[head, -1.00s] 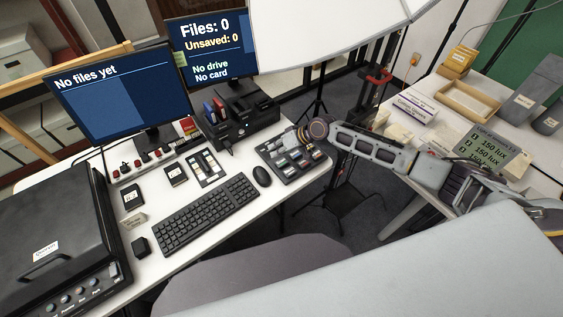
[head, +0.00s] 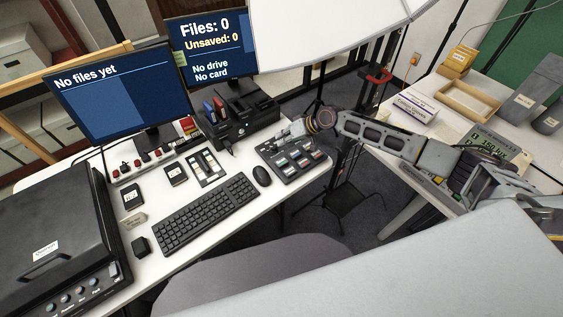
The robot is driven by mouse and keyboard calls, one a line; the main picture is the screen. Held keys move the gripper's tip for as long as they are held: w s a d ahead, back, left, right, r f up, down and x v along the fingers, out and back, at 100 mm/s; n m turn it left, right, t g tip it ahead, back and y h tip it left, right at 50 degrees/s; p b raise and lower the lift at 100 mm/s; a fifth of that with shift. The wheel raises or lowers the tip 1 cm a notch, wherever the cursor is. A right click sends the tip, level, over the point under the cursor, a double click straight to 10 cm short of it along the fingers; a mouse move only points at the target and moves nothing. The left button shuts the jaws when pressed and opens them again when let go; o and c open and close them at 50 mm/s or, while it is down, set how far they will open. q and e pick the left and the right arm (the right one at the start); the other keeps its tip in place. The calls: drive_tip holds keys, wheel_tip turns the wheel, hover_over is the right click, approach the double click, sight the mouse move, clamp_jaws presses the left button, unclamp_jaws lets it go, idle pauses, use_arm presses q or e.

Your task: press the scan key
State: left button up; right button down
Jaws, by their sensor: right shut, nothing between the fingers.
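My right arm reaches in from the right, and its gripper (head: 284,134) is shut and empty. The gripper is at the far edge of a dark key panel (head: 290,171) on the white desk; I cannot tell whether it touches. The panel carries several coloured keys, with labels too small to read. A black scanner (head: 45,235) at the left has several round buttons (head: 72,298) along its front edge, also with hardly readable labels. I cannot tell which key is the scan key. The left monitor (head: 120,90) reads "No files yet". My left gripper is not in view.
A keyboard (head: 205,213) and mouse (head: 262,176) lie left of the key panel. A black drive dock (head: 240,122) stands behind it, below the second monitor (head: 210,45), which reads "Files: 0". A side table at the right holds boxes and a lux meter (head: 490,142).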

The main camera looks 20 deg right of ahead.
drive_tip(key=b, duration=0.4)
hover_over(282, 159)
drive_tip(key=shift+s+f, duration=0.1)
drive_tip(key=shift+f, duration=2.45)
drive_tip(key=shift+f+b, duration=0.45)
drive_tip(key=shift+b, duration=0.1)
drive_tip(key=shift+f+b, duration=0.7)
drive_tip(key=shift+f, duration=0.4)
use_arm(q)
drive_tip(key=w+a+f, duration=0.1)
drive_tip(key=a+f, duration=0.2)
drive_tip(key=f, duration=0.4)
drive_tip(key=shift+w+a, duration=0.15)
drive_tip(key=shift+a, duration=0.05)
use_arm(e)
drive_tip(key=shift+f, duration=0.25)
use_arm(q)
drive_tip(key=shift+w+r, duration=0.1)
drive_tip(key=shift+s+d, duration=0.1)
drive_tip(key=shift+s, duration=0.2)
use_arm(e)
drive_tip(key=shift+f, duration=0.1)
drive_tip(key=shift+f, duration=0.25)
use_arm(q)
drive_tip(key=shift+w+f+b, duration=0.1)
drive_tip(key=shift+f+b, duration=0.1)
drive_tip(key=shift+b, duration=0.1)
